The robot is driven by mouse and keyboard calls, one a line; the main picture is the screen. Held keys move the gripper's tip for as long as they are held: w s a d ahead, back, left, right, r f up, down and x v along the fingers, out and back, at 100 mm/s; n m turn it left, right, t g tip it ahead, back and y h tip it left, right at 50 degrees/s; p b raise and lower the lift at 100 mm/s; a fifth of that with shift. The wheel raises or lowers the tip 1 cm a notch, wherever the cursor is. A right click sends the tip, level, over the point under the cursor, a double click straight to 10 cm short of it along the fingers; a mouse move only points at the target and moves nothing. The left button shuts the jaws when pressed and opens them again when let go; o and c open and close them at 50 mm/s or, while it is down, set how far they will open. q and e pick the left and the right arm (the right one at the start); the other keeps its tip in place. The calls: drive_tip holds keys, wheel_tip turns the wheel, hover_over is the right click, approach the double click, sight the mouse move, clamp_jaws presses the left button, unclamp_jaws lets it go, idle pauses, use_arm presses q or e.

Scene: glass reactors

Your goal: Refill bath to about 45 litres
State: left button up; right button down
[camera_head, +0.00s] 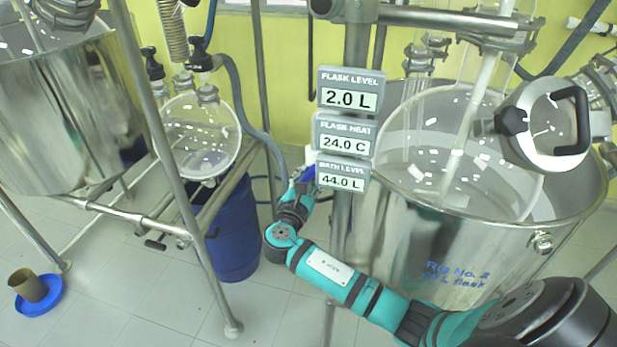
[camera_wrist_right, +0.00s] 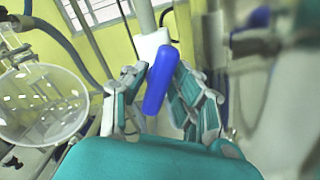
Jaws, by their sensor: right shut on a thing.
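The steel bath (camera_head: 400,255) stands at the right, marked "Rig No. 2", with a clear glass flask (camera_head: 480,185) inside it. The bath level display (camera_head: 341,176) reads 44.0 L. My right arm reaches left in front of the bath. My right gripper (camera_head: 303,184) is beside the post, left of the bath. In the right wrist view, a blue handle (camera_wrist_right: 160,80) stands tilted between the fingers, and the gripper is shut on it. A white part (camera_wrist_right: 152,43) shows behind the handle. My left gripper is not in view.
Other displays read flask level 2.0 L (camera_head: 349,92) and flask heat 24.0 C (camera_head: 344,136). A blue barrel (camera_head: 233,235) stands under a round flask (camera_head: 197,140). A second steel bath (camera_head: 60,115) is at left. A brown cup (camera_head: 27,285) sits on a blue dish.

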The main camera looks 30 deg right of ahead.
drive_tip(key=m+b, duration=0.2)
drive_tip(key=f+m+b, duration=0.1)
drive_tip(key=m+b, duration=0.1)
drive_tip(key=m, duration=0.1)
drive_tip(key=shift+s+m+b, duration=0.1)
drive_tip(key=shift+m+b, duration=0.2)
drive_tip(key=shift+b, duration=0.1)
drive_tip(key=m+b, duration=0.3)
drive_tip(key=shift+m, duration=0.3)
drive_tip(key=shift+d+m+b, duration=0.1)
drive_tip(key=shift+m+b, duration=1.15)
drive_tip(key=shift+m, duration=0.05)
drive_tip(key=shift+r, duration=0.1)
drive_tip(key=c, duration=1.2)
unclamp_jaws()
drive_tip(key=shift+o, duration=0.2)
drive_tip(key=shift+r, duration=0.1)
